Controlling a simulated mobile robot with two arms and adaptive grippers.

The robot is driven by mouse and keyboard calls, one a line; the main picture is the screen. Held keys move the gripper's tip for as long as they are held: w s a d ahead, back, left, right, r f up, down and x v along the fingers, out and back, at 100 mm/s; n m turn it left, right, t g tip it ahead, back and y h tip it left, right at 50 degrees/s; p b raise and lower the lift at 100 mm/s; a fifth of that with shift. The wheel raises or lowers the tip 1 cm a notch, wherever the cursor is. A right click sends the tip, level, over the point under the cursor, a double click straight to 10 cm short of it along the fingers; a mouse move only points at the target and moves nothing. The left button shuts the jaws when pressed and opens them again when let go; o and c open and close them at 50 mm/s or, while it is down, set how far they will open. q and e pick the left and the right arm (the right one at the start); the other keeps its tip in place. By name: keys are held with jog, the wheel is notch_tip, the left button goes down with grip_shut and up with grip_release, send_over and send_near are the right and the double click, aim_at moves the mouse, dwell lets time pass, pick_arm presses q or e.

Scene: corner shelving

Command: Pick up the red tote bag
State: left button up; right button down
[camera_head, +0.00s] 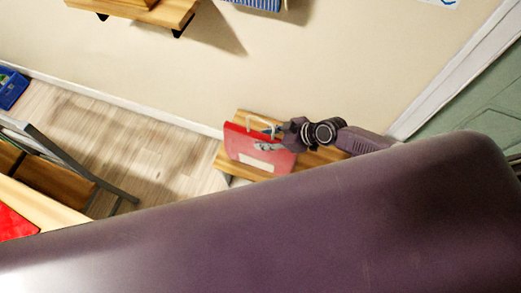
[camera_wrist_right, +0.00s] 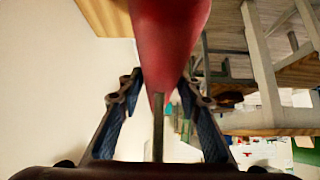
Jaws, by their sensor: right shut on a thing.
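The red tote bag (camera_head: 258,148) is upright on a small wooden bench (camera_head: 228,166) against the wall in the head view. It has pale handles and a pale label on its front. My right gripper (camera_head: 272,136) is at the bag's upper right edge. In the right wrist view the red bag (camera_wrist_right: 168,40) fills the space between the fingertips of my right gripper (camera_wrist_right: 163,85), which is shut on it. A thin pale strip, perhaps a handle, runs between the fingers towards the palm. My left gripper is not in view.
A wooden wall shelf (camera_head: 150,12) is at the top left. A blue crate (camera_head: 12,88) and a dark-framed table stand at the left. A green door (camera_head: 480,95) is at the right. Wooden floor (camera_head: 130,150) is clear left of the bench. My own purple body hides the lower part.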

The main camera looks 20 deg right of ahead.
jog(key=shift+r, duration=0.45)
notch_tip(320, 180, up, 19)
jog(key=shift+r+p, duration=0.1)
jog(key=shift+p, duration=0.2)
dwell(0.7)
